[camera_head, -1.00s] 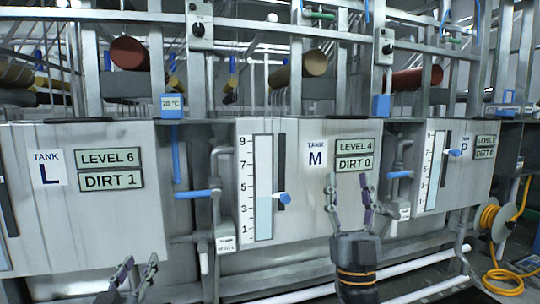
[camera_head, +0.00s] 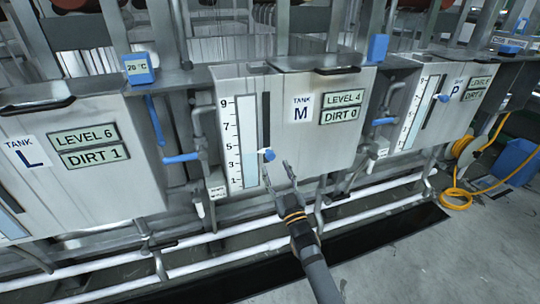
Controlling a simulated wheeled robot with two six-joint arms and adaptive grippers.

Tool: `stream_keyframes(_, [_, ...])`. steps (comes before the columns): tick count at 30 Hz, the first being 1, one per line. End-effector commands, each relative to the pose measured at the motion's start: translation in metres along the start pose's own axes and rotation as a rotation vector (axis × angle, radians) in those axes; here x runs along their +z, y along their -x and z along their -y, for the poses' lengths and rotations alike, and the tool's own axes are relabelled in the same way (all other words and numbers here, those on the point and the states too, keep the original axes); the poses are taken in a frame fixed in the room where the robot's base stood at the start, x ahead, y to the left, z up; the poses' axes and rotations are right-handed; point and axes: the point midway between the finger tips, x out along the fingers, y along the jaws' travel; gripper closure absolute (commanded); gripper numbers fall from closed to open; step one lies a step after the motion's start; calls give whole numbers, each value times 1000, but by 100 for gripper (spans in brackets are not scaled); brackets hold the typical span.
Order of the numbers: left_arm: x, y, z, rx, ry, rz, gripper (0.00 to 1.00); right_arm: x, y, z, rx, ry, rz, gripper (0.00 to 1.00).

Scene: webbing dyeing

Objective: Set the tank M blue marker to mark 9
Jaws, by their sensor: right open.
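Tank M (camera_head: 330,150) is a grey panel in the middle, with a white level scale (camera_head: 232,145) numbered 1 to 9. Its blue marker (camera_head: 268,155) sits on a dark vertical slot (camera_head: 266,115) right of the scale, at about mark 4. The tank M displays (camera_head: 343,107) read LEVEL 4 and DIRT 0. My right gripper (camera_head: 276,167) is open and empty, fingers pointing up, just below and right of the marker. I cannot tell whether it touches the marker. My left gripper is not in view.
Tank L (camera_head: 85,190) stands left and tank P (camera_head: 440,105) right, with its own blue marker. Blue-handled pipes (camera_head: 181,158) fill the gaps between tanks. White pipes (camera_head: 210,238) run low in front. A yellow hose (camera_head: 457,190) lies on the floor at right.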

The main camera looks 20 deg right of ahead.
Motion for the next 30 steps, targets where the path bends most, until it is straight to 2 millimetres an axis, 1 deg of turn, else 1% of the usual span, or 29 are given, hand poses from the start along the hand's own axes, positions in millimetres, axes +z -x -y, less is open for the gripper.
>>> stream_keyframes(1, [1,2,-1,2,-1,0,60,-1,-12,0,1,0,-5,48])
stream_keyframes(3, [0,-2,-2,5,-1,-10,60,0,-26,0,1,0,-4,48])
stream_keyframes(6, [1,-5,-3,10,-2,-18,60,0,-43,0,1,-1,-3,48])
stream_keyframes(9, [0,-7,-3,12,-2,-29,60,0,-54,0,1,0,-2,48])
stream_keyframes(13, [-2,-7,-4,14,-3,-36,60,-1,-60,0,0,0,-1,48])
stream_keyframes(19, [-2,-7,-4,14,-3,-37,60,-1,-60,0,0,0,-1,48])
stream_keyframes(20, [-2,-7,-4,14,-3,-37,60,-1,-60,0,0,0,-1,50])
stream_keyframes(30, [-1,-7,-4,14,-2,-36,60,-1,-60,0,0,0,-1,96])
